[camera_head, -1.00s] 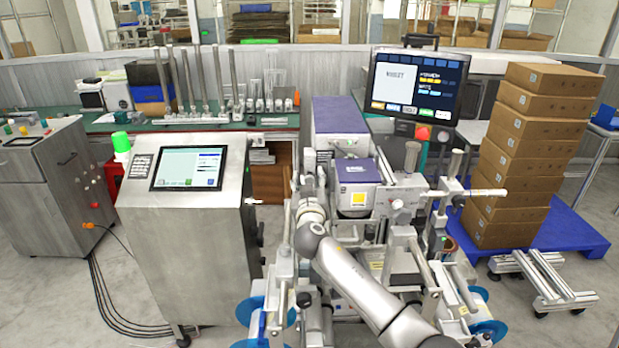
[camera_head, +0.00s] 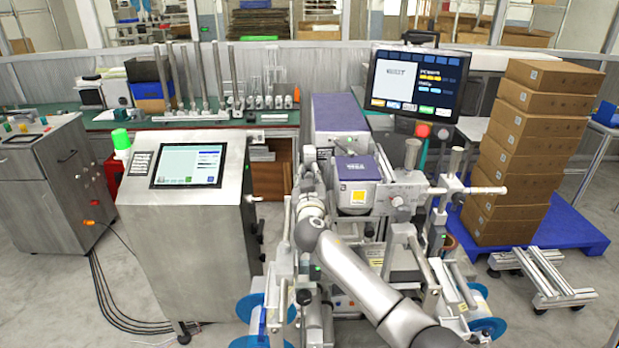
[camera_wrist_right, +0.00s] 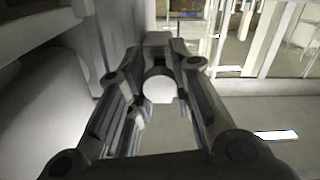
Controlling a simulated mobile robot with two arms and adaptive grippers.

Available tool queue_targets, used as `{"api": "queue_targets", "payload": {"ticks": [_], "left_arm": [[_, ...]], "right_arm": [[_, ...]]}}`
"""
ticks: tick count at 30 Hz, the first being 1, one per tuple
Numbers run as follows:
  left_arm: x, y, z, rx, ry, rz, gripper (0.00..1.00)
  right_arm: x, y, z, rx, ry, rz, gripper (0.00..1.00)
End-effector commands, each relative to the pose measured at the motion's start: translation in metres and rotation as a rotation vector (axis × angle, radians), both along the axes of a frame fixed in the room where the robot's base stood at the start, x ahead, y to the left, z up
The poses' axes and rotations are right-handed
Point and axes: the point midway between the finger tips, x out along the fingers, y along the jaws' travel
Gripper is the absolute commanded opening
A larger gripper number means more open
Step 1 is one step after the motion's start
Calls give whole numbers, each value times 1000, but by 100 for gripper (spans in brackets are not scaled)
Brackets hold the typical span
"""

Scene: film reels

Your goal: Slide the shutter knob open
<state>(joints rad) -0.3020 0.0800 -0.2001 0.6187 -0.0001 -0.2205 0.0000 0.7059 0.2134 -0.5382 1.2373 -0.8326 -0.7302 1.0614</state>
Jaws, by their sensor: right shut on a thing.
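The machine with the purple-topped camera-like unit (camera_head: 355,170) stands in the middle of the head view. My right arm reaches up to its left front side, and my right gripper (camera_head: 308,178) is small there and partly hidden by my own wrist. In the right wrist view my right gripper (camera_wrist_right: 160,62) has its two fingers on either side of a pale, round-ended knob (camera_wrist_right: 160,87) and is shut on it. The knob's base and its slot are hidden. My left gripper is not in view.
A steel console (camera_head: 190,240) with a screen stands left of the machine. A monitor (camera_head: 418,83) rises behind it. Stacked cartons (camera_head: 515,165) on a blue pallet (camera_head: 570,232) stand at the right. Blue reels (camera_head: 488,327) sit low at the machine's front.

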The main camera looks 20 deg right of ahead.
Motion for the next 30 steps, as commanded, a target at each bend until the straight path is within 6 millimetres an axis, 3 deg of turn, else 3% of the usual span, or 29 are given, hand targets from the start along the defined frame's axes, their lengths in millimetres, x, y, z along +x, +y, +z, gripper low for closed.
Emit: {"api": "queue_targets", "payload": {"ticks": [3, 11, 20, 21, 26, 30], "left_arm": [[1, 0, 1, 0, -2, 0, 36], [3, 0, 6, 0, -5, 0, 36], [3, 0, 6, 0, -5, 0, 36], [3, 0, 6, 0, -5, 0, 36], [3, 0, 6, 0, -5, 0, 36], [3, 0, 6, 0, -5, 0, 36]], "right_arm": [[0, 1, 2, 1, 0, 1, 0], [0, 0, 31, 2, -3, 0, 0], [0, 0, 32, -1, -1, 1, 0], [0, 0, 32, -1, -1, 1, 25], [0, 0, 31, -1, -1, 0, 45], [0, 0, 31, 0, -1, 0, 46]]}}
